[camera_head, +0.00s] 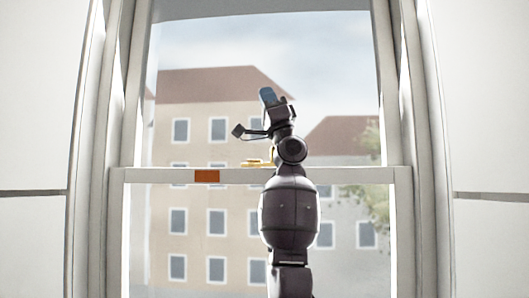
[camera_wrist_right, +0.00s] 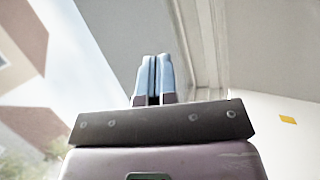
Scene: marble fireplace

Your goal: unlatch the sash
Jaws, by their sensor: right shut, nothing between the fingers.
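The sash window fills the middle of the head view, and its pale meeting rail (camera_head: 340,175) runs across it. A small yellow latch (camera_head: 252,163) sits on top of that rail, just left of my right arm; part of it may be hidden behind the arm. My right gripper (camera_head: 267,95) is raised above the rail and the latch, apart from both. Its blue fingers also show in the right wrist view (camera_wrist_right: 154,78), closed together with nothing between them. The latch is not clearly seen in the wrist view. My left gripper is not in view.
An orange patch (camera_head: 206,177) is on the rail left of the latch. White window jambs (camera_head: 95,150) and pale walls (camera_head: 490,100) stand on both sides. Buildings show through the glass. In the wrist view, a small yellow patch (camera_wrist_right: 288,120) is on a pale surface at right.

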